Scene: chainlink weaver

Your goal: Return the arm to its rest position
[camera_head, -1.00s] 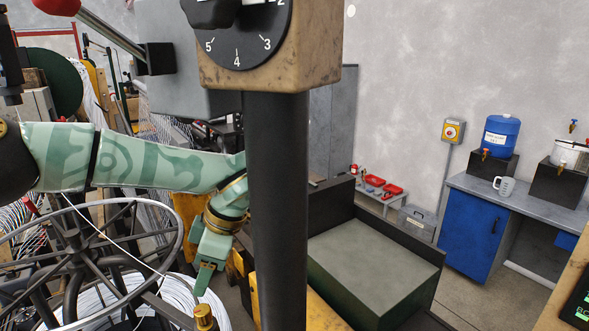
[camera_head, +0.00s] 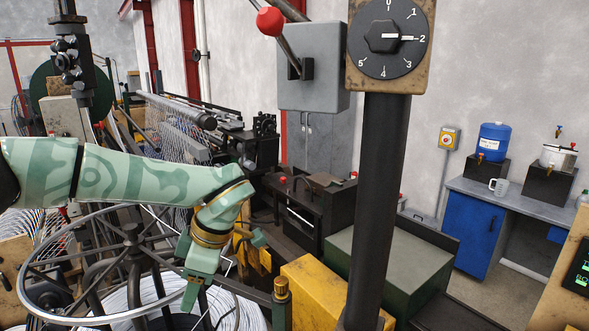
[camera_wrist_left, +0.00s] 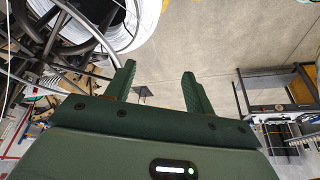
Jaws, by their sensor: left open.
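My left arm comes in from the left in the head view, over the wire wheel, and ends in my left gripper (camera_head: 191,298), which points down. In the left wrist view the two green fingers of my left gripper (camera_wrist_left: 157,84) stand apart with nothing between them, above the bare grey floor (camera_wrist_left: 210,30). My right gripper is not in view.
A spoked wheel (camera_head: 45,290) and a coil of white wire (camera_head: 240,312) lie close below the arm. A dark post with a dial box (camera_head: 415,80) stands right of the gripper. A yellow block (camera_head: 318,290) and a green-topped box (camera_head: 395,262) stand nearby. A blue cabinet (camera_head: 474,232) is at right.

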